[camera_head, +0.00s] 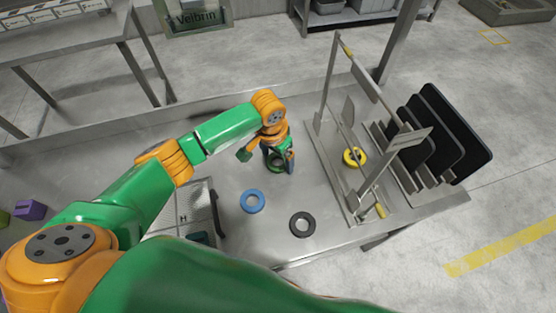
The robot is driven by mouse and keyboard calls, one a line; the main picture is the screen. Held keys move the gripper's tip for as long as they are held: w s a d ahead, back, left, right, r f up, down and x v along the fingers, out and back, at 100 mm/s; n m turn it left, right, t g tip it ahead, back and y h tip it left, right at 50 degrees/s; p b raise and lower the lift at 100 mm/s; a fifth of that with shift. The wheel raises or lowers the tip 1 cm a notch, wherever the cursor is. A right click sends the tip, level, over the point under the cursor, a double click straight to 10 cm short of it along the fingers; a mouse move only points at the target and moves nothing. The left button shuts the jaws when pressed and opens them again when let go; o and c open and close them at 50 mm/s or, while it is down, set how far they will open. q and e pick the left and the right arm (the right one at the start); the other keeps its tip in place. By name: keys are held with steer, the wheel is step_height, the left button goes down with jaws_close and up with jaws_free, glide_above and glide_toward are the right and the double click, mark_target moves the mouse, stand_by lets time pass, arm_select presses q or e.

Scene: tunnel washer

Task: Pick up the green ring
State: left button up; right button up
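The green ring (276,166) lies at the middle of the metal table, partly hidden by my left gripper. My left gripper (278,161) points down right over it, with its fingers low around the ring. I cannot tell whether the fingers touch or grip it. My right gripper is not in view.
A blue ring (253,201) and a black ring (302,224) lie nearer on the table (275,239). A yellow ring (354,157) is inside a metal frame (327,160) at right, beside a rack of dark panels (447,135). A panel with a black handle (217,213) is at left.

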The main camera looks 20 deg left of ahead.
arm_select(q)
steer(key=shift+s+r, duration=0.1)
steer(key=shift+s, duration=0.05)
steer(key=c, duration=1)
steer(key=shift+r, duration=0.4)
steer(key=s+d+r+p, duration=0.2)
steer(key=s+d+r, duration=0.6)
steer(key=s+r, duration=0.3)
steer(key=shift+s+r+p, duration=0.15)
steer(key=shift+r+p, duration=0.2)
steer(key=shift+r, duration=0.25)
